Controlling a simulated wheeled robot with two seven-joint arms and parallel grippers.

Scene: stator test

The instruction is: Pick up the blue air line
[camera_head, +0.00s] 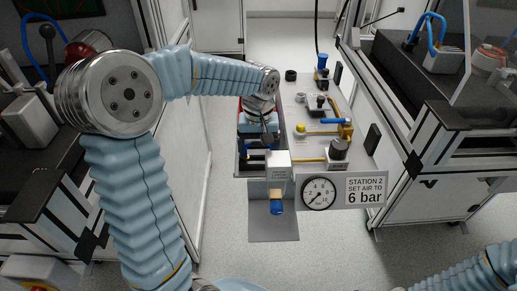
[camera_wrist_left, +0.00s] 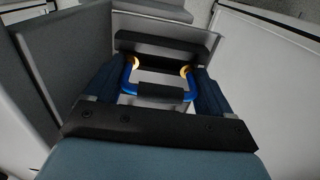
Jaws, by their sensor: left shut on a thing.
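My left gripper (camera_head: 266,138) reaches down over the left part of the grey station panel, and its fingers are small and partly hidden there by my wrist. The left wrist view shows the blue air line (camera_wrist_left: 127,82) as a short U shape with orange ends and a black middle section. It lies between the two dark fingers of my left gripper, which is shut on it. A bit of blue also shows below the gripper in the head view. My right arm shows only at the lower right, and its gripper is out of view.
The station panel (camera_head: 300,125) carries several fittings, a yellow valve (camera_head: 343,131) and a dark knob (camera_head: 339,148). A pressure gauge (camera_head: 319,193) and a "6 bar" sign (camera_head: 365,191) face the front. Framed benches stand on both sides. The light floor (camera_head: 325,240) in front is clear.

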